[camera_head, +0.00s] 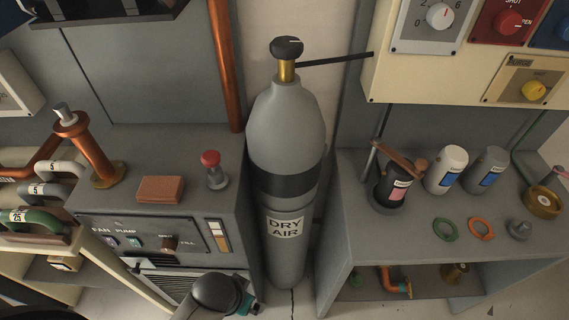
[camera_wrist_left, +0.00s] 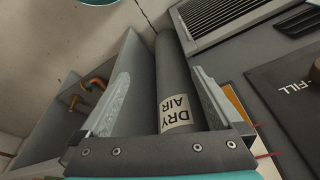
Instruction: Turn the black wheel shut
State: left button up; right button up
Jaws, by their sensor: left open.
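The black wheel (camera_head: 287,48) sits on top of a brass valve neck on the grey gas cylinder (camera_head: 285,125). A small white mark shows on the wheel. The cylinder stands upright between two grey cabinets and bears a DRY AIR label. In the left wrist view, my left gripper (camera_wrist_left: 161,73) is open, its two fingers apart with the lower cylinder (camera_wrist_left: 172,75) and its label showing between them. I cannot tell whether they touch the cylinder. The wheel is not in the wrist view. A dark part of my arm shows at the bottom of the head view. My right gripper is not in view.
A thin black rod (camera_head: 335,60) runs from the valve neck to the cream panel (camera_head: 385,88) at right. A copper pipe (camera_head: 225,65) rises left of the cylinder. A red-topped knob (camera_head: 211,160) and brick-coloured block (camera_head: 160,189) are on the left cabinet. Several bottles stand on the right bench.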

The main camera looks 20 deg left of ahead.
pick_arm(q)
notch_tip(320, 180, up, 10)
jog(key=w+t+p, duration=0.1)
jog(key=w+p, duration=0.1)
jog(key=w, duration=0.1)
jog(key=n+t+y+p, duration=0.2)
jog(key=n+t, duration=0.1)
jog(key=t, duration=1.1)
send_near(287, 46)
jog(key=w, duration=0.3)
jog(key=w+a+p, duration=0.1)
jog(key=w, duration=0.2)
jog(key=w+f, duration=0.1)
jog(key=w, duration=0.2)
jog(key=shift+w+a, duration=0.2)
jog(key=shift+w, duration=0.2)
jog(key=shift+w+a+p, duration=0.1)
jog(key=shift+w+p, duration=0.2)
jog(key=shift+w, duration=0.7)
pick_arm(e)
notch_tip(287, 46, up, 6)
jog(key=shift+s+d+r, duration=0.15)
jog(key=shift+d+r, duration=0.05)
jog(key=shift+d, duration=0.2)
pick_arm(q)
jog(key=c, duration=1.2)
jog(key=shift+c, duration=0.2)
